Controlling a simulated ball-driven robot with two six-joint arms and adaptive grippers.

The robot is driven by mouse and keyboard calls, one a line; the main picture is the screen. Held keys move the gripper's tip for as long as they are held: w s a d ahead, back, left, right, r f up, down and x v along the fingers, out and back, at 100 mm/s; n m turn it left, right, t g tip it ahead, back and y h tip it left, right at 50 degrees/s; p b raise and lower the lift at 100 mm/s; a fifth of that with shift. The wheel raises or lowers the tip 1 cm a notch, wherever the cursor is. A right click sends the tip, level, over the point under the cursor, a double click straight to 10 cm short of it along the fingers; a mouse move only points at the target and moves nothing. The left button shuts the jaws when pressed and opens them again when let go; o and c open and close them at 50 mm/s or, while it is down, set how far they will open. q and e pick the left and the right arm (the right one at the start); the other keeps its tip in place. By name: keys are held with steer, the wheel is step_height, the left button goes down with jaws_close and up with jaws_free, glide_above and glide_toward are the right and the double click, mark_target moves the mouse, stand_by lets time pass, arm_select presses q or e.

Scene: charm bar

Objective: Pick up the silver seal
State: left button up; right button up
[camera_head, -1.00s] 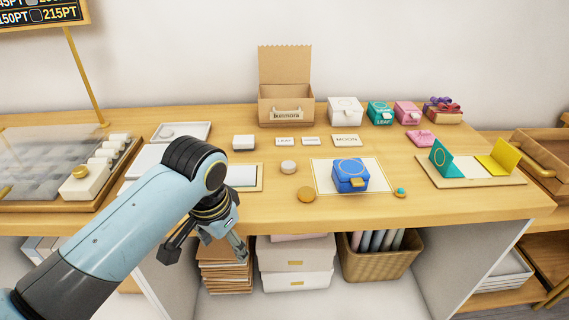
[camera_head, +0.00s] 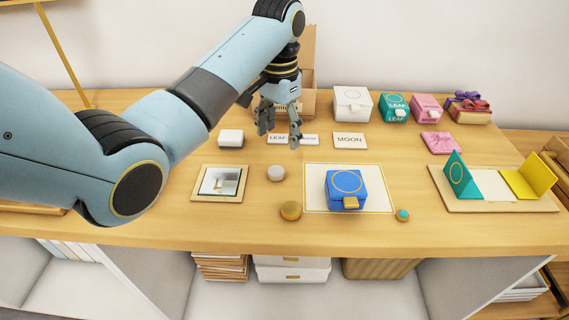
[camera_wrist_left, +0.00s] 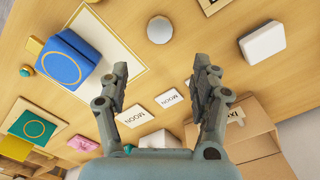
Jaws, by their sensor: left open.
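The silver seal (camera_head: 276,173) is a small pale round disc on the wooden table, left of the white mat with the blue box. It also shows in the left wrist view (camera_wrist_left: 159,30) at the top middle, beyond and between the fingertips. My left gripper (camera_head: 280,136) is open and empty, pointing down above the table. In the head view its fingers appear just above the seal, over the small name cards. The fingers do not touch the seal. My right gripper is not in view.
A gold disc (camera_head: 291,211) lies nearer the front edge. The blue box (camera_head: 346,190) sits on the white mat (camera_head: 313,200). A small white box (camera_head: 231,139), a framed tray (camera_head: 199,197) and name cards (camera_head: 350,141) surround the seal. An open cardboard box stands behind my gripper.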

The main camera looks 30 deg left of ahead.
mark_target(276, 171)
arm_select(q)
steer(key=f, duration=0.2)
steer(key=s+f, duration=0.1)
steer(key=shift+f, duration=0.35)
steer(key=shift+w+f, duration=0.1)
steer(key=shift+f, duration=0.2)
steer(key=f, duration=0.2)
steer(key=s+f, duration=0.1)
steer(key=f, duration=0.1)
steer(key=shift+a+f+p, duration=0.1)
steer(key=shift+f+p, duration=0.15)
steer(key=shift+p, duration=0.15)
steer(key=shift+w+f, duration=0.15)
steer(key=shift+f, duration=0.15)
steer(key=c, duration=0.9)
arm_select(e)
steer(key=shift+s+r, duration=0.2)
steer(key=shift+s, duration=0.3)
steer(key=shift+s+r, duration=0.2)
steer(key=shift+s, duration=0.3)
arm_select(q)
steer(key=shift+r, duration=0.1)
